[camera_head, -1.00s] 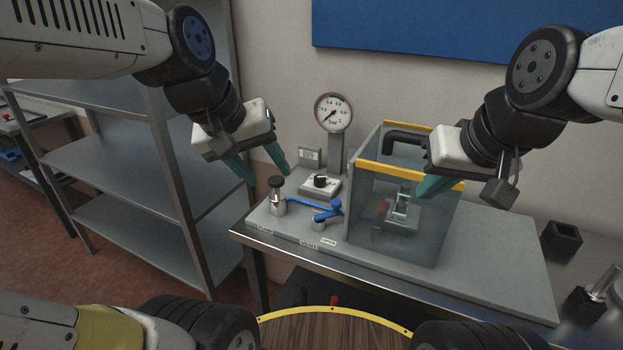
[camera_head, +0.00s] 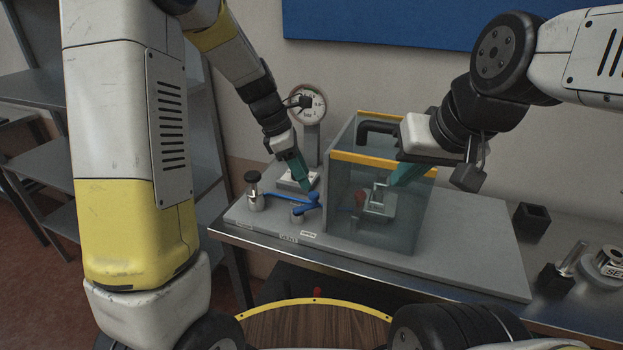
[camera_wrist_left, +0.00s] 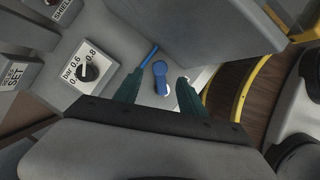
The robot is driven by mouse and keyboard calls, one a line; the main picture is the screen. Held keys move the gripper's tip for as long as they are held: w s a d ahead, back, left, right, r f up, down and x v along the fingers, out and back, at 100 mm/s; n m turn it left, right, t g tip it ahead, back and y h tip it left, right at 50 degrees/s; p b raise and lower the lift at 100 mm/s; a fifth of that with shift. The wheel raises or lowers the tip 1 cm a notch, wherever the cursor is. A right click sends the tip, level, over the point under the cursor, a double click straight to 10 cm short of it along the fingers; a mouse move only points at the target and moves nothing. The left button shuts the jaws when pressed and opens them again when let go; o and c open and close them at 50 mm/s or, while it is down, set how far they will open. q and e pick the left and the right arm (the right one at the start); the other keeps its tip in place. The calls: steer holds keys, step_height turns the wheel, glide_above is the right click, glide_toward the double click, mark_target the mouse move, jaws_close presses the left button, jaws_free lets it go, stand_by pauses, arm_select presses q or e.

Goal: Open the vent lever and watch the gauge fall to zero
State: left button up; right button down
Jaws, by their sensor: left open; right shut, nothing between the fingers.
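The blue vent lever (camera_head: 312,202) lies on the grey panel, its thin bar pointing left toward a metal post with a black knob (camera_head: 253,188). My left gripper (camera_head: 304,185) is open and points down just behind the lever. In the left wrist view the blue lever (camera_wrist_left: 159,72) shows between the teal fingers (camera_wrist_left: 160,80); I cannot tell whether they touch it. The round gauge (camera_head: 319,108) stands behind, partly covered by my left wrist, so its needle cannot be read. My right gripper (camera_head: 405,174) is shut and empty at the top of the clear box.
The clear box (camera_head: 370,235) with yellow edges stands right of the lever, holding a fitting with a red part (camera_head: 360,199). A black-knobbed dial (camera_wrist_left: 88,71) sits behind the lever. A black block (camera_head: 531,221) and metal parts lie at the right. The panel's front right is clear.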

mark_target(313, 194)
arm_select(q)
steer(key=x, duration=0.5)
steer(key=shift+d+f, duration=0.1)
steer(key=shift+f, duration=0.25)
jaws_close()
